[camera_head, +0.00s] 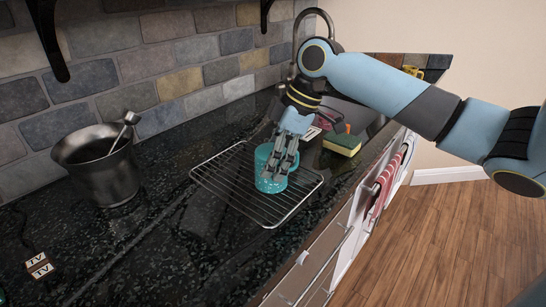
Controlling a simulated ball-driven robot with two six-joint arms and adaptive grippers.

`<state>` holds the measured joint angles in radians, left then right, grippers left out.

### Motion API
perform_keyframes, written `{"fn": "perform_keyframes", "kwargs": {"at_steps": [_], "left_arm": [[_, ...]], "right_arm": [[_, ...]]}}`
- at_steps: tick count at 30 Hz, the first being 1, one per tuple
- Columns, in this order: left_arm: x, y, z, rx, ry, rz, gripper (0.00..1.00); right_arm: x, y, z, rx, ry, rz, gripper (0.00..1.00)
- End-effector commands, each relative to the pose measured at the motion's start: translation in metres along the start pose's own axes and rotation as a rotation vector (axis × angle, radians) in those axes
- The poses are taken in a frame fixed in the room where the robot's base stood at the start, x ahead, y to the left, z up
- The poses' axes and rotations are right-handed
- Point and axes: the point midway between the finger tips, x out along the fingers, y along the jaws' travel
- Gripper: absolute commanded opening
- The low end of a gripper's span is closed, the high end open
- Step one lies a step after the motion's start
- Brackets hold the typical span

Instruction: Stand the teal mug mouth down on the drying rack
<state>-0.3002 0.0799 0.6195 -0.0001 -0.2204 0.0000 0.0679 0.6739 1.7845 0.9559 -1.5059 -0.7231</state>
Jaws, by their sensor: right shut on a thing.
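The teal mug (264,184) is on or just above the wire drying rack (235,205) in the middle of the counter. My right gripper (279,172) comes down over it from above and is shut on it. The fingers cover much of the mug's right side, and I cannot clearly tell which way its mouth faces. I cannot tell whether its underside touches the wires. My left gripper is not in view.
A metal bucket (98,175) with a utensil in it stands at the left near the brick wall. A yellow and green sponge (342,145) lies beyond the rack. A small box marked TV (39,266) is at lower left. Dark counter is free around the rack's left side.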

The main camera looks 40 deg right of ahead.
Motion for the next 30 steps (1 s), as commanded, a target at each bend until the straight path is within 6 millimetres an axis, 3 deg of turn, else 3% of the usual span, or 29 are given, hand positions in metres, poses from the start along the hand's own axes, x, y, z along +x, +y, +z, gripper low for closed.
{"fn": "perform_keyframes", "kwargs": {"at_steps": [6, 7, 13, 23, 26, 30], "left_arm": [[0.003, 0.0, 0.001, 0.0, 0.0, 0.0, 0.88], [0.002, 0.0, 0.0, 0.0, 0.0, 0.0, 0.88], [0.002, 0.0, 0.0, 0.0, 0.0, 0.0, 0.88], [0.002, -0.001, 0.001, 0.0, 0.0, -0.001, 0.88], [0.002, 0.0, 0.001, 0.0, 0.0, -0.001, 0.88], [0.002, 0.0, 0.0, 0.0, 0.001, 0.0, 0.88]], "right_arm": [[0.004, 0.0, 0.002, 0.0, 0.001, 0.001, 0.24], [0.004, 0.0, 0.002, -0.001, 0.001, 0.001, 0.64], [0.004, 0.0, 0.002, 0.0, 0.0, 0.0, 0.9], [0.002, 0.0, 0.002, 0.0, -0.001, 0.0, 0.91], [-0.008, 0.001, 0.003, -0.001, -0.003, 0.004, 0.91], [-0.037, 0.002, 0.004, -0.004, -0.006, 0.005, 0.91]]}}
